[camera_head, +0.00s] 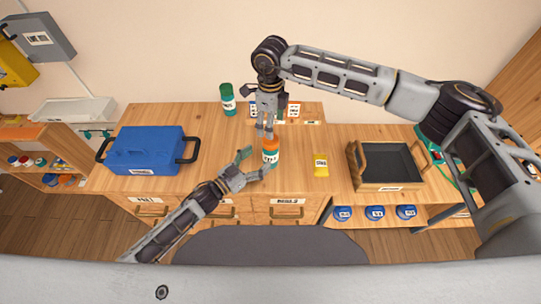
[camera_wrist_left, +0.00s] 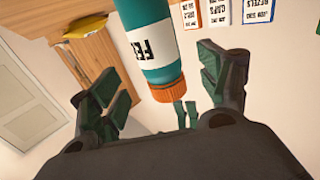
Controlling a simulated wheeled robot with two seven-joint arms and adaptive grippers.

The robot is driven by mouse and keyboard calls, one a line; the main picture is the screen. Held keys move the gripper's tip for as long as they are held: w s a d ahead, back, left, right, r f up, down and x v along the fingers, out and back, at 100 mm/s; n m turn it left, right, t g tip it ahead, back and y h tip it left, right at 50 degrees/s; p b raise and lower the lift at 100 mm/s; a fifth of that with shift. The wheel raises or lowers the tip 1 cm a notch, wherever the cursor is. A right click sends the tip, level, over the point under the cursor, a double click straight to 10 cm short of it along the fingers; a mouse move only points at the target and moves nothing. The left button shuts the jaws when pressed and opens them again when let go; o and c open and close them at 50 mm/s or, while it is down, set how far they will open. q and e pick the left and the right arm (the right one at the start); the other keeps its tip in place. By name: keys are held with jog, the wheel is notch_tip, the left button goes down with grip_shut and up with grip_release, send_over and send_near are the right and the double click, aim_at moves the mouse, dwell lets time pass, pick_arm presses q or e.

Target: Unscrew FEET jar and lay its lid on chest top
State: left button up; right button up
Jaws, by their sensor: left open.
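The FEET jar (camera_head: 270,157) stands upright on the chest top (camera_head: 215,150), with a teal body, white label and orange lid (camera_head: 270,143). The left wrist view shows the jar (camera_wrist_left: 150,45) tilted by the camera angle, its orange lid (camera_wrist_left: 168,92) on. My left gripper (camera_head: 257,161) is open at the jar, one finger on either side; in the left wrist view the fingers (camera_wrist_left: 160,75) are apart from it. My right gripper (camera_head: 267,132) points down just above the lid; whether its fingers are parted is unclear.
A blue case (camera_head: 143,150) stands left on the chest. A green-capped jar (camera_head: 228,99) and labelled boxes (camera_head: 294,111) stand at the back. A yellow labelled item (camera_head: 320,166) lies right of the jar. A wooden tray (camera_head: 388,165) is further right. Bare wood lies between these.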

aim_at(265, 154)
pick_arm(q)
jog(key=shift+x, duration=3.35)
jog(key=shift+s, duration=0.1)
